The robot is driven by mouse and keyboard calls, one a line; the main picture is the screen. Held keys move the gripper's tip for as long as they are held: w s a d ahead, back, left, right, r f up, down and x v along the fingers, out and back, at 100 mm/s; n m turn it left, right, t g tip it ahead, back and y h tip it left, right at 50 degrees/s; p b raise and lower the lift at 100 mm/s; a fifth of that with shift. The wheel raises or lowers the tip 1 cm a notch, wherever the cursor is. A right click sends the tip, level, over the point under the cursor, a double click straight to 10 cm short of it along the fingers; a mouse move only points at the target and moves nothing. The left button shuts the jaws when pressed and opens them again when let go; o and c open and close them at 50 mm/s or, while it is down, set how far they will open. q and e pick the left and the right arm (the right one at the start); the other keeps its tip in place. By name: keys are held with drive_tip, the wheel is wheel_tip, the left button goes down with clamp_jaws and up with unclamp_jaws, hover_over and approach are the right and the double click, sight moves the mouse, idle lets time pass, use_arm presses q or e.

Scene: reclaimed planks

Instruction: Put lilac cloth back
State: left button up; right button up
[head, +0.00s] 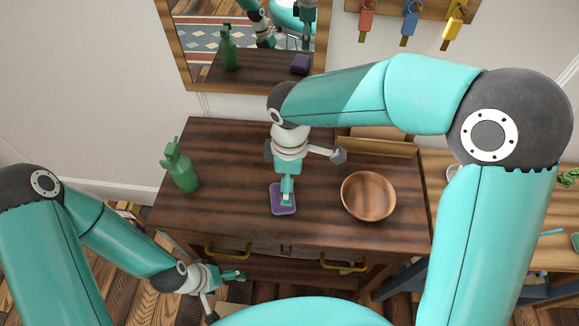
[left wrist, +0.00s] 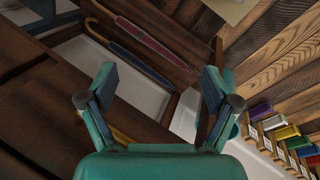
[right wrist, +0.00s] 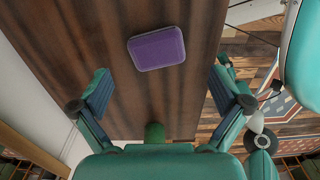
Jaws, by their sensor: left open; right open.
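The lilac cloth (head: 276,206), a folded purple pad, lies flat on the dark wooden cabinet top (head: 235,220). My right gripper (head: 287,195) points down over it and hides part of it. The right wrist view shows the cloth (right wrist: 156,48) beyond the open, empty fingers (right wrist: 160,88), apparently not touched by them. My left gripper (head: 236,276) is low in front of the cabinet, near the left brass drawer handle (head: 226,252). In the left wrist view its fingers (left wrist: 160,82) are open with nothing between them.
A green spray bottle (head: 182,168) stands left on the cabinet top. A wooden bowl (head: 368,196) sits to the right. A mirror (head: 180,50) and colored key tags (head: 410,20) hang behind.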

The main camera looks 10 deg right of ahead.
use_arm(q)
drive_tip(key=shift+f, duration=0.1)
use_arm(e)
wheel_tip(320, 180, up, 5)
drive_tip(key=shift+f, duration=0.1)
idle(0.5)
